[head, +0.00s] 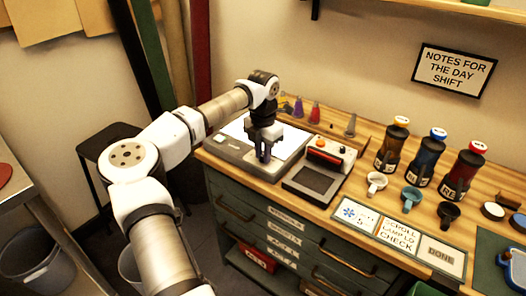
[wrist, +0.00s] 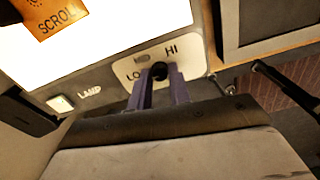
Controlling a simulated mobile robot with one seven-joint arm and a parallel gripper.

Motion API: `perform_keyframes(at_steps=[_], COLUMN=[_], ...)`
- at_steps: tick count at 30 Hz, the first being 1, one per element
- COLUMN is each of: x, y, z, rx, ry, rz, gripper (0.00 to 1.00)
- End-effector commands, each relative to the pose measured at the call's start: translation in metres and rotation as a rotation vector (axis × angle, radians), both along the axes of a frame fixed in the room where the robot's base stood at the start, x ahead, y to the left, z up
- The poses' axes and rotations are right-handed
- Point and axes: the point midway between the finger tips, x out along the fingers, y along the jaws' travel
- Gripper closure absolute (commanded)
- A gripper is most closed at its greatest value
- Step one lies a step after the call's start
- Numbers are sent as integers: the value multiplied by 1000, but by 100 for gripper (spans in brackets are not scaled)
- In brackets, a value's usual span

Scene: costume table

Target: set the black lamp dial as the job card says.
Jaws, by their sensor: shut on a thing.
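The black lamp dial (wrist: 160,70) sits on a pale plate (wrist: 190,50) marked LO on the left and HI on the right, at the front edge of the lit light box (head: 232,148). My gripper (wrist: 161,84) has its two purple-grey fingers closed on the dial from either side. I cannot tell which way the dial points. In the head view my gripper (head: 263,154) reaches down to the light box front and hides the dial. The job card (head: 399,237) lies at the table front; it reads SCROLL, a small line that seems to be LAMP LO, then CHECK.
A square button (wrist: 60,103) labelled LAMP is left of the dial. An orange SCROLL tag (wrist: 57,18) lies over the lit panel. A device with a dark pad (head: 315,180) stands right of the light box. Bottles (head: 427,160) and small cups (head: 411,197) stand farther right.

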Motion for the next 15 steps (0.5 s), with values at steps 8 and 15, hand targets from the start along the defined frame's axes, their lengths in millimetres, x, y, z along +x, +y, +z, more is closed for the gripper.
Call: perform_keyframes(at_steps=[8, 15], x=[1, 1], y=[-1, -1], z=[2, 2], rx=[-2, -2], ry=[-6, -6], rz=[-106, -135], gripper=[100, 100])
